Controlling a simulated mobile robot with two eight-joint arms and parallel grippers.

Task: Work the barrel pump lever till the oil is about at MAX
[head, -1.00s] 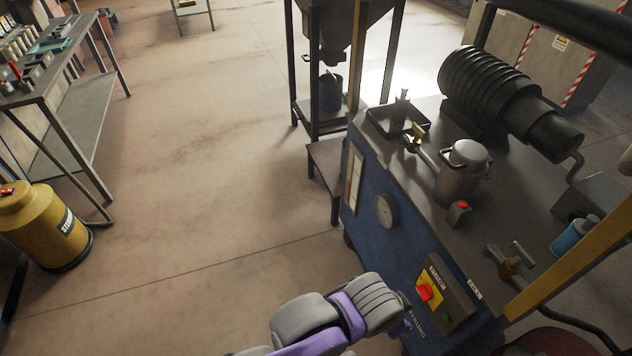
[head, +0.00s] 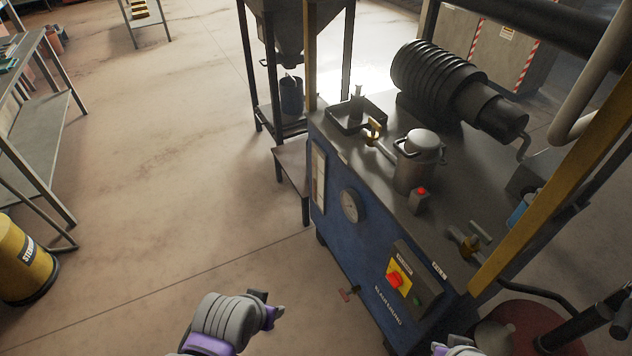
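The blue machine (head: 351,245) stands right of centre. A tall pale sight gauge (head: 319,178) is on its front left edge; its oil level and marks are too small to read. A dark red round top (head: 562,325), perhaps the barrel, shows at the bottom right. Dark upright fittings (head: 603,318) stand at its right, cut by the frame; I cannot tell which part is the pump lever. My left gripper (head: 271,306) is at the bottom, in front of the machine and apart from it, with no object visible in it. A bit of my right arm shows at the bottom edge; its gripper is not visible.
A switch box with a red knob (head: 395,281) and a round dial (head: 349,206) are on the machine's front. A yellow post (head: 546,215) slants across the right side. A yellow drum (head: 22,262) and a bench (head: 45,140) are at left. The floor between is clear.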

